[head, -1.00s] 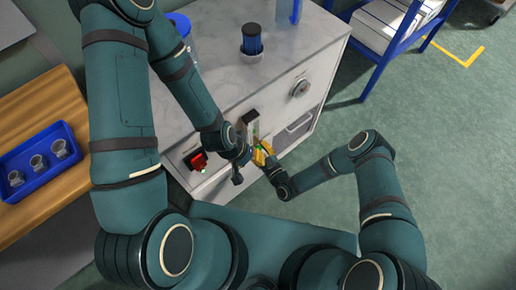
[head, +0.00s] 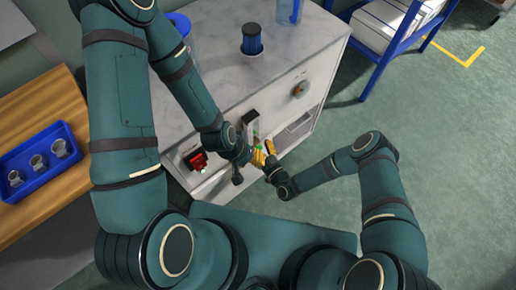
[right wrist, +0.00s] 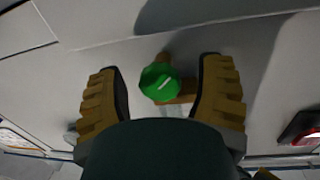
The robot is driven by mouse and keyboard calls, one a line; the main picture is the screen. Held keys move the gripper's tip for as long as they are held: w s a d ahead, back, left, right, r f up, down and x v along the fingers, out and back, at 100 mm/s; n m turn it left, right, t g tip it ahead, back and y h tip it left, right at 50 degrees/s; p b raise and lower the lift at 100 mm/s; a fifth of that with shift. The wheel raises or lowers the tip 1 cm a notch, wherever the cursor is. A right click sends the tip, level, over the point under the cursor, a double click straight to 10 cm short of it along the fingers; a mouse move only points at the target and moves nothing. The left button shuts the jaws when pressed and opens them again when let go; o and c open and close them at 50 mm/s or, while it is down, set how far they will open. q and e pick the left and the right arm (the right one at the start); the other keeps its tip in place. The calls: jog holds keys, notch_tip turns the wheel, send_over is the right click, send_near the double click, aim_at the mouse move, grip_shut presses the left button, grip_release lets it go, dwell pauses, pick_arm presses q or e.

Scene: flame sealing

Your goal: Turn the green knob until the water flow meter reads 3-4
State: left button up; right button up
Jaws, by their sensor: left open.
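The green knob (right wrist: 160,83) has a white pointer mark and sits on the grey cabinet front. In the right wrist view it lies between the two yellow fingers of my right gripper (right wrist: 161,78), with a gap on each side. That gripper is open and holds nothing. In the head view my right gripper (head: 265,154) is close to the cabinet front. My left gripper (head: 238,168) is just left of it, open, near the front panel. The flow meter (head: 251,119) is an upright gauge on the cabinet front, partly hidden by my left arm; its reading is too small to tell.
A red switch (head: 197,160) is left of my grippers on the cabinet front (head: 294,109). A round dial (head: 300,89) is at the right. A blue cylinder (head: 252,40) stands on top. A blue tray (head: 40,161) lies on the wooden table. Floor at the right is clear.

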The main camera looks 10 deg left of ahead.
jog(key=shift+s+d, duration=0.1)
jog(key=v, duration=1.1)
jog(key=shift+s+d, duration=0.3)
